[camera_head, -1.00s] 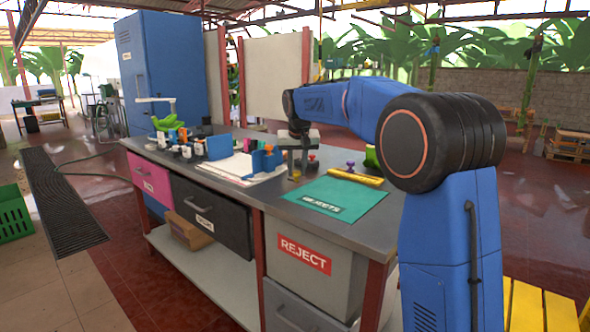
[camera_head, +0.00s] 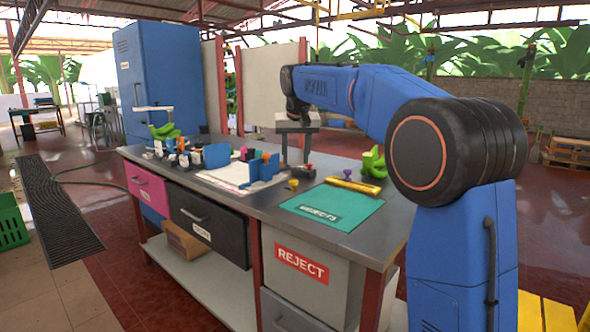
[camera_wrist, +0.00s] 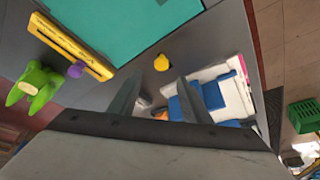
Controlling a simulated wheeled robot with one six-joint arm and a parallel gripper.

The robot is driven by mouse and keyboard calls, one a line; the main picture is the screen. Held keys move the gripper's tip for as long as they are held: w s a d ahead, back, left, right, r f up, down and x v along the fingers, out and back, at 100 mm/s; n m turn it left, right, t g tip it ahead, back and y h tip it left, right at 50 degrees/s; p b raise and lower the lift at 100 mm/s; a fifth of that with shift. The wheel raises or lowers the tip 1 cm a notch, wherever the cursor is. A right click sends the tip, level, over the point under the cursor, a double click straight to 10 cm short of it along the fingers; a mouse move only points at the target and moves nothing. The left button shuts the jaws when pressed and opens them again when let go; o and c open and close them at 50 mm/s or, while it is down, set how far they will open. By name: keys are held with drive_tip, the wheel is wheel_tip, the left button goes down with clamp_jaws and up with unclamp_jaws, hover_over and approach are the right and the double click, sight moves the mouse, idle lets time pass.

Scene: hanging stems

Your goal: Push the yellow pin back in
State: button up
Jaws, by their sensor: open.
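The yellow pin (camera_head: 293,184) shows as a small yellow head on the grey bench, just left of the teal mat (camera_head: 330,207). In the wrist view the yellow pin (camera_wrist: 161,63) is a round yellow head seen beyond and roughly between my fingertips. Its shaft is hidden, and I cannot tell how far it stands out. My gripper (camera_head: 296,160) is open and empty above the bench, its fingers pointing down. In the wrist view my gripper (camera_wrist: 160,80) has its two fingers spread, apart from the pin.
A yellow bar (camera_head: 352,186) with a purple knob (camera_head: 347,173) lies behind the mat, and green bananas (camera_head: 373,163) lie beyond it. A blue holder (camera_head: 262,170) stands on a white sheet left of the pin.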

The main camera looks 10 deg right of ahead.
drive_tip(key=v, duration=0.8)
drive_tip(key=shift+s, duration=0.15)
